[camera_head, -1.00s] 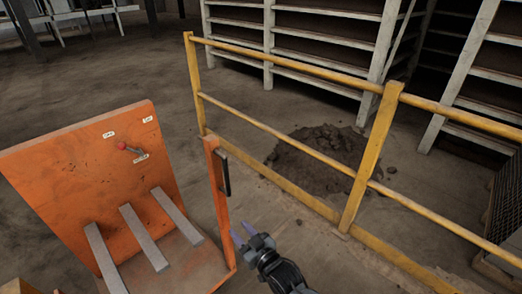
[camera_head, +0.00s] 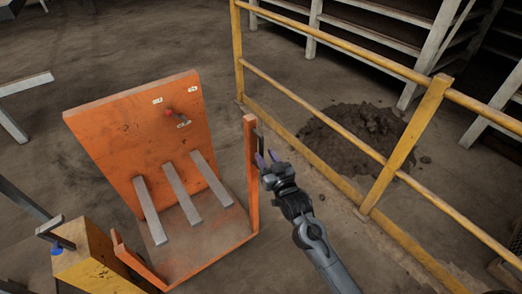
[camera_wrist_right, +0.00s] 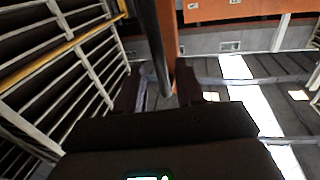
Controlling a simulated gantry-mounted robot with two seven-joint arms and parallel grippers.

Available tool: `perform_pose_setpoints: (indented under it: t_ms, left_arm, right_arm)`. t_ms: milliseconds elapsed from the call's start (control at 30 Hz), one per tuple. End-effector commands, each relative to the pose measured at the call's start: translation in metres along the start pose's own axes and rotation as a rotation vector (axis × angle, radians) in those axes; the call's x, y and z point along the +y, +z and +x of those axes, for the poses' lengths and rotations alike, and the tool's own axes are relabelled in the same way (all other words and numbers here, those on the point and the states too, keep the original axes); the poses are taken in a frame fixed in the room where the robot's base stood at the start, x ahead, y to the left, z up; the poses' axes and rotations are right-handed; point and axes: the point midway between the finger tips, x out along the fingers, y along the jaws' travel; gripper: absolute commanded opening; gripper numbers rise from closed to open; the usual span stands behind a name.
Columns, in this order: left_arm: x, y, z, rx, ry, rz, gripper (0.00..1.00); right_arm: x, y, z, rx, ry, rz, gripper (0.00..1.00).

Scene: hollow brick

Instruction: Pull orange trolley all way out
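The orange trolley (camera_head: 148,135) stands left of centre in the head view, with a tall back panel, several grey bars on its base and an upright orange post (camera_head: 251,175) at its right. A dark vertical handle (camera_head: 259,138) is on that post. My right gripper (camera_head: 268,160) is at the handle, its purple fingertips pointing up at it. In the right wrist view the fingers (camera_wrist_right: 157,88) are apart, with the dark handle bar (camera_wrist_right: 160,45) between them. Whether they touch it, I cannot tell. My left gripper is not in view.
A yellow railing (camera_head: 405,150) runs along the right side, close to my right arm. A dirt pile (camera_head: 355,132) lies behind it, with shelves (camera_head: 400,30) farther back. A yellow block (camera_head: 95,262) stands at the lower left, near the trolley. Open floor lies behind the trolley.

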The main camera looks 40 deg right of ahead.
Motion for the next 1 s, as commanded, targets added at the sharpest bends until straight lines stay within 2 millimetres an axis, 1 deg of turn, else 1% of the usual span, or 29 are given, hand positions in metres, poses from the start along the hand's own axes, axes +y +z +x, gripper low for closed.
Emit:
perform_pose_setpoints:
  t_ms: [33,100,300,467,733,767,900,1000]
  left_arm:
    - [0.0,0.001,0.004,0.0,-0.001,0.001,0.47]
    - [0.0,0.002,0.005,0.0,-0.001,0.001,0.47]
    - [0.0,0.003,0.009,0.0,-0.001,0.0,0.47]
    - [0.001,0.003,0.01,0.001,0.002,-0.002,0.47]
    - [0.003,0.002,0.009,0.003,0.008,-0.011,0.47]
    - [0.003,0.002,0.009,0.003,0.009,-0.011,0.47]
    - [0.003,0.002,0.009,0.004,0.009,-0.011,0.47]
    - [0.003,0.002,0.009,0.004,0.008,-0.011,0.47]
  right_arm:
    - [0.0,0.002,0.009,0.001,0.0,0.0,0.37]
    - [0.0,0.001,0.018,0.0,0.001,0.0,0.37]
    - [0.0,0.001,0.038,0.0,0.0,-0.001,0.37]
    - [0.0,0.0,0.045,0.0,0.0,-0.001,0.37]
    - [0.0,0.0,0.045,-0.001,0.0,-0.001,0.37]
    - [0.0,0.0,0.045,-0.001,0.0,-0.001,0.34]
    - [0.0,0.0,0.045,-0.001,0.0,0.0,0.13]
    - [0.0,0.0,0.045,-0.001,0.0,0.0,0.0]
